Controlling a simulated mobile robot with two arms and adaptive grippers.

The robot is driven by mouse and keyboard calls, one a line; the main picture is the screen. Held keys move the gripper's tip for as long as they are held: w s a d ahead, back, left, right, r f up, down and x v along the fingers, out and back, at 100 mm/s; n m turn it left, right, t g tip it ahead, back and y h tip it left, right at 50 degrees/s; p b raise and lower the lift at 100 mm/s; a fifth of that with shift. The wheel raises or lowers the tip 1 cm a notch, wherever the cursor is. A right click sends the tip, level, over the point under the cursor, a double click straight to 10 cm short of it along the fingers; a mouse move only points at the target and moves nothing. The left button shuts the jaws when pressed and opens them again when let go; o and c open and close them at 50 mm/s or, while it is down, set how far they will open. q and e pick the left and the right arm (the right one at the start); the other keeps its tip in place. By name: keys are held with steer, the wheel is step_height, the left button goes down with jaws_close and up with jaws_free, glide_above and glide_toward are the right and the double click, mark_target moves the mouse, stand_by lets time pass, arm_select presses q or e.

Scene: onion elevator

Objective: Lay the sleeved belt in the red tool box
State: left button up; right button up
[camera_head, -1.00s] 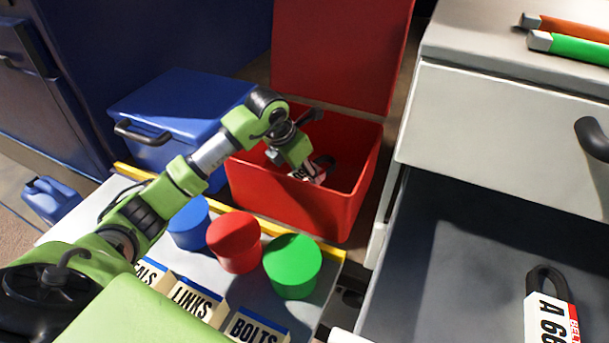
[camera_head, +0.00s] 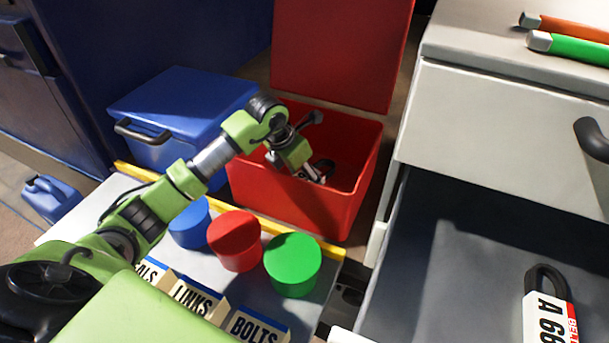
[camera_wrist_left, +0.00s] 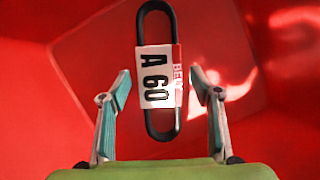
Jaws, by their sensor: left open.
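The open red tool box (camera_head: 300,205) stands at the back centre with its red lid (camera_head: 340,50) raised. A black looped belt in a white and red sleeve marked "A 60" (camera_wrist_left: 157,65) lies against the red inside of the box in the left wrist view. In the head view it is a small dark loop (camera_head: 324,167), mostly hidden by my gripper and the box wall. My left gripper (camera_head: 314,174) reaches down into the box. In the wrist view its fingers (camera_wrist_left: 160,88) are spread, one on each side of the belt, with gaps.
A blue box (camera_head: 180,105) stands left of the red one. Blue, red and green round containers (camera_head: 293,265) stand on the shelf in front, behind labelled bins (camera_head: 195,302). At right, an open grey drawer (camera_head: 440,260) holds another sleeved belt (camera_head: 548,318).

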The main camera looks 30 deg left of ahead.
arm_select(q)
steer(key=b+v, duration=0.1)
steer(key=v, duration=1)
steer(key=shift+r, duration=0.3)
steer(key=shift+a+r, duration=0.1)
